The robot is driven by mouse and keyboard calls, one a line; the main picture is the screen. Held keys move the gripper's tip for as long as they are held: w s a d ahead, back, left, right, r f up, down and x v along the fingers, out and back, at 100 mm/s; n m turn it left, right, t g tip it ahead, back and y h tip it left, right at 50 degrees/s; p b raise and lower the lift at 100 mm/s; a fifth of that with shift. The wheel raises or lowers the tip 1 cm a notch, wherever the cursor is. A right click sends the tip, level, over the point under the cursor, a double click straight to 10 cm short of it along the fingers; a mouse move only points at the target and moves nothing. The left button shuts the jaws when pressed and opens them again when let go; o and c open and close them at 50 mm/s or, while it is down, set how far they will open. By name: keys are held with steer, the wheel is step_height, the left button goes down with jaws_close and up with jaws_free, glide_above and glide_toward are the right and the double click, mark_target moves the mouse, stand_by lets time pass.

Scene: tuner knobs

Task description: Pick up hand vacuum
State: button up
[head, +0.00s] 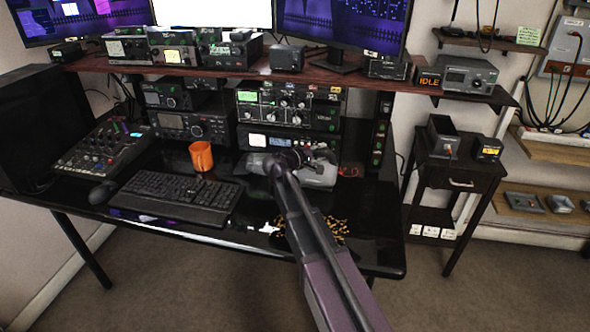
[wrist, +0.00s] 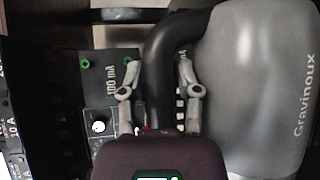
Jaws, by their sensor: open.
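The hand vacuum (head: 320,176) is a grey body lying on the black desk, partly hidden behind my gripper and arm in the head view. In the wrist view its grey body (wrist: 265,70) fills the right side, with "Gravinoux" printed on it, and its curved black handle (wrist: 165,55) runs down the middle. My gripper (wrist: 158,92) is open, with one finger on each side of the handle and gaps visible between. It also shows in the head view (head: 289,158), right over the vacuum. The lower end of the handle is hidden by my gripper's body.
The black desk (head: 190,220) holds a keyboard (head: 175,198), an orange mug (head: 201,156) and small yellow pieces (head: 335,228) near the front. Radio units (head: 290,105) stand behind the vacuum under a shelf (head: 225,70). A small side table (head: 450,172) stands right.

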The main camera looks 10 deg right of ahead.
jaws_close()
steer(key=shift+r, duration=0.2)
stand_by(0.4)
steer(key=shift+r+p, duration=1.55)
steer(key=shift+p, duration=0.25)
steer(key=shift+s+a+r, duration=0.1)
steer(key=shift+r, duration=0.05)
steer(key=s+a+r+p, duration=0.1)
steer(key=s+a, duration=0.9)
steer(key=s, duration=0.2)
steer(key=shift+s+r, duration=0.1)
steer(key=shift+s, duration=0.15)
